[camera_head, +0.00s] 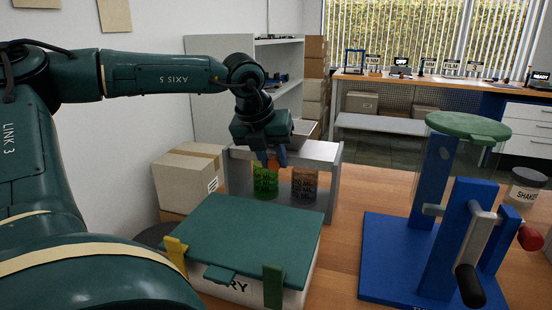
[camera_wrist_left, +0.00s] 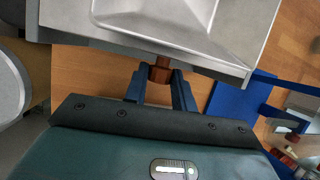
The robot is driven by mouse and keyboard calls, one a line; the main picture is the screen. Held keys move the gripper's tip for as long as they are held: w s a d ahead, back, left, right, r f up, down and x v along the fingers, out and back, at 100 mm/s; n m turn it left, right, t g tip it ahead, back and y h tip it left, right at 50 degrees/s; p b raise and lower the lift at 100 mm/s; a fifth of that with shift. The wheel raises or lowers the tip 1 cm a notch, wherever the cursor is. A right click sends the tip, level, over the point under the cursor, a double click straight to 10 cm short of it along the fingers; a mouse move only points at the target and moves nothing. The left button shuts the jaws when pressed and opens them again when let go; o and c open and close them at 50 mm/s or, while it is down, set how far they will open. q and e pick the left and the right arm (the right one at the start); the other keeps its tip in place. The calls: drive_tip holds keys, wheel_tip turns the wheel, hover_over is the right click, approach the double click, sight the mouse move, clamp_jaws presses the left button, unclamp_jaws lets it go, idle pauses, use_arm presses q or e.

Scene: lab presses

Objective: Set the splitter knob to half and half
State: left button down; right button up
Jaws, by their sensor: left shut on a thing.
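The splitter is a grey metal stand (camera_head: 331,185) behind the green-lidded box, and its tray-like top (camera_wrist_left: 180,22) fills the upper part of the left wrist view. Its orange-brown knob (camera_head: 273,163) is at the front upper edge, and it also shows in the left wrist view (camera_wrist_left: 160,70). My left gripper (camera_head: 271,158) reaches down to it with its blue fingers shut on the knob, one on each side. The knob's pointer and any marks are hidden or too small to read. My right gripper is in neither view.
A green jar (camera_head: 265,184) and a brownish jar (camera_head: 305,183) stand under the splitter. In front is a green-lidded box (camera_head: 245,240) with yellow and green clips. A blue cranked press (camera_head: 440,225) stands right, and a cardboard box (camera_head: 188,175) left. Bare wood lies between.

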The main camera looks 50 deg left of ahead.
use_arm(q)
drive_tip(key=c, duration=1.1)
unclamp_jaws()
drive_tip(key=shift+c, duration=0.2)
drive_tip(key=shift+r, duration=0.1)
drive_tip(key=v, duration=1.3)
drive_tip(key=shift+p, duration=0.4)
